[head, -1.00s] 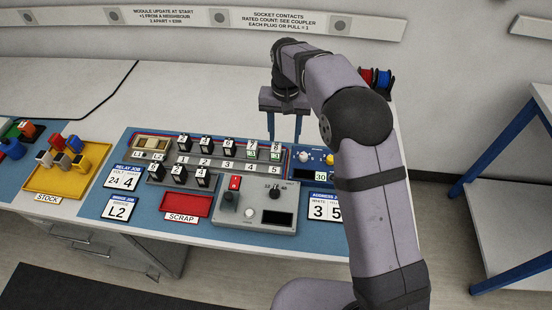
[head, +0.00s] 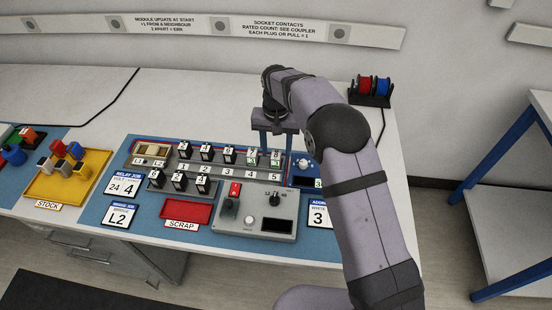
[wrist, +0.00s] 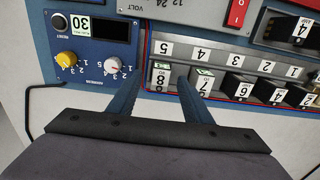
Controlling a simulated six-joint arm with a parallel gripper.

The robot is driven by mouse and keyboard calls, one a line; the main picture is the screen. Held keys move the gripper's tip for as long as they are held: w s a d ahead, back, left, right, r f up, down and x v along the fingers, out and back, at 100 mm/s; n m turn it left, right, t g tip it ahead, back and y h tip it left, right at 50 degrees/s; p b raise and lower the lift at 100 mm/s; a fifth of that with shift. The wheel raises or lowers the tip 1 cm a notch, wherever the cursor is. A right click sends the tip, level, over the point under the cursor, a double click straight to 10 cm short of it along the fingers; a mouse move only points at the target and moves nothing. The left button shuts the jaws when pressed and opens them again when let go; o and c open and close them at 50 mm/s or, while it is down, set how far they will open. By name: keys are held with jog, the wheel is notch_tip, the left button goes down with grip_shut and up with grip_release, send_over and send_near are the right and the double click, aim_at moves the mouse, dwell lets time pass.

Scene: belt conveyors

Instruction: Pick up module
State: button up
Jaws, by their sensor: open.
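The modules are small black blocks with white number labels, standing in a row on the rack (head: 215,172). Modules 8 (head: 276,158) and 7 (head: 252,157) at the right end also carry small green-marked displays. My gripper (head: 268,148) is open, pointing down over the right end of the row. In the wrist view, my gripper (wrist: 160,84) shows its two blue fingers either side of module 8 (wrist: 160,77). One finger lies between it and module 7 (wrist: 204,79). Whether the fingers touch either module, and how high the tips are, I cannot tell.
A control box (head: 258,223) and red scrap tray (head: 187,212) stand in front of the rack. A panel with knobs and a display (wrist: 92,48) is close beside module 8. A yellow stock tray (head: 92,172) is at the left. Spools (head: 372,88) stand behind right.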

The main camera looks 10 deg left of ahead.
aim_at(276, 156)
jog(key=shift+f+p, duration=0.5)
jog(key=shift+f, duration=1.3)
grip_shut()
jog(key=shift+r, duration=0.1)
notch_tip(276, 156, up, 10)
jog(key=shift+f+b, duration=0.1)
jog(key=shift+b, duration=1.1)
jog(key=shift+a, duration=0.15)
